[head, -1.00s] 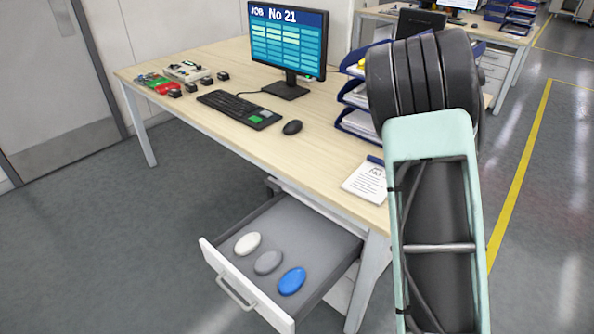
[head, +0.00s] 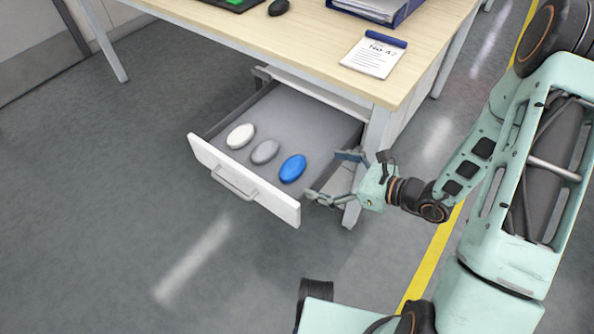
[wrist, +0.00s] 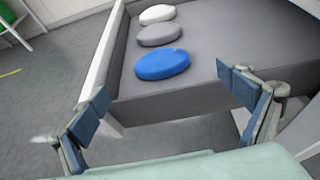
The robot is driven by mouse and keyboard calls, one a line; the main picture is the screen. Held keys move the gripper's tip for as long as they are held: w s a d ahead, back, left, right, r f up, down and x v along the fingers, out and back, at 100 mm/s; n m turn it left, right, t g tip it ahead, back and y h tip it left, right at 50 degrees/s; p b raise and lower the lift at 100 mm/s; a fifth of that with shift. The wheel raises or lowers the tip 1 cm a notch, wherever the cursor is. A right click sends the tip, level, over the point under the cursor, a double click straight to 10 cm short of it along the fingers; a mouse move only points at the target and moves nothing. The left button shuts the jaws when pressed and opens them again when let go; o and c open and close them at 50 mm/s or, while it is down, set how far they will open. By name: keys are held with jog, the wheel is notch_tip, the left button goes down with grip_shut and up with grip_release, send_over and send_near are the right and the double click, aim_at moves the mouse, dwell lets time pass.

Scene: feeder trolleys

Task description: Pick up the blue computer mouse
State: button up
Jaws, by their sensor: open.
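The blue computer mouse (head: 292,168) lies in the open drawer (head: 300,112), nearest the drawer's right side. It also shows in the wrist view (wrist: 162,64), ahead of the fingers. A grey mouse (head: 265,152) and a white mouse (head: 240,136) lie to its left in a row. My gripper (head: 328,176) is open and empty at the drawer's right side, just right of the blue mouse. In the wrist view my gripper's two fingers (wrist: 168,100) are spread wide, with the drawer's side wall between them and the mouse beyond.
The desk (head: 250,32) stands above and behind the drawer, its leg (head: 378,135) close to my gripper. A notepad (head: 373,57) lies near the desk's edge. A black mouse (head: 278,7) is on the desk. The floor in front of the drawer is clear.

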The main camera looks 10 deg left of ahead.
aim_at(299, 168)
jog(key=b+x, duration=0.1)
jog(key=x, duration=0.5)
jog(key=b+x, duration=0.1)
jog(key=x, duration=0.2)
jog(key=shift+f+b, duration=0.35)
jog(key=shift+c, duration=0.3)
jog(key=c, duration=1.2)
jog(key=shift+r, duration=0.15)
